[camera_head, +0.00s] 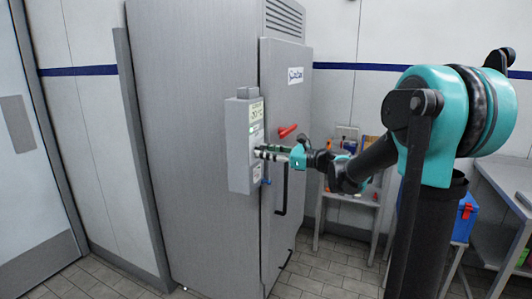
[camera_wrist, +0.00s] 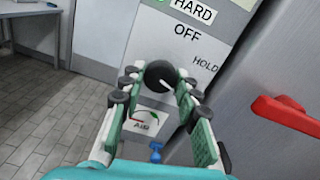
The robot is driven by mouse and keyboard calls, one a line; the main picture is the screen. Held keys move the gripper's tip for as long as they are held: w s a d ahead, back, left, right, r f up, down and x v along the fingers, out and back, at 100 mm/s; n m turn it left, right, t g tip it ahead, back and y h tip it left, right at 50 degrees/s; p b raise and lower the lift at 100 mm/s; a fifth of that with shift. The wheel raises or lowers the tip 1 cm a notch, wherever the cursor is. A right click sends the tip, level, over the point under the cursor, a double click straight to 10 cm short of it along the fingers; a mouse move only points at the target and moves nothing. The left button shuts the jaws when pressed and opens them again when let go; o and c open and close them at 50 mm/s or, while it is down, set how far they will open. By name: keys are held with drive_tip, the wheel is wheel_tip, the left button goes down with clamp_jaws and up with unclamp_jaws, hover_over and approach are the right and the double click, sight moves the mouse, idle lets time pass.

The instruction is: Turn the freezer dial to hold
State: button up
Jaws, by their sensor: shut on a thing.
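The freezer dial (camera_wrist: 158,73) is a round black knob with a small white mark on the control panel, in the wrist view. My gripper (camera_wrist: 160,80) is shut on it, one finger on each side. I cannot tell exactly which label the mark points at. In the head view, my gripper (camera_head: 268,153) reaches the front of the grey control box (camera_head: 239,148) on the freezer (camera_head: 195,100); the dial is hidden there.
A red handle (camera_wrist: 291,114) sticks out right of the panel, also seen in the head view (camera_head: 288,131). A blue knob (camera_wrist: 156,152) sits below the dial. A small table (camera_head: 350,196) with items stands right of the freezer. The floor (camera_head: 105,273) at left is clear.

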drive_tip(key=shift+n, duration=4.9)
drive_tip(key=o, duration=1.2)
drive_tip(key=shift+c, duration=0.2)
drive_tip(key=v, duration=1.2)
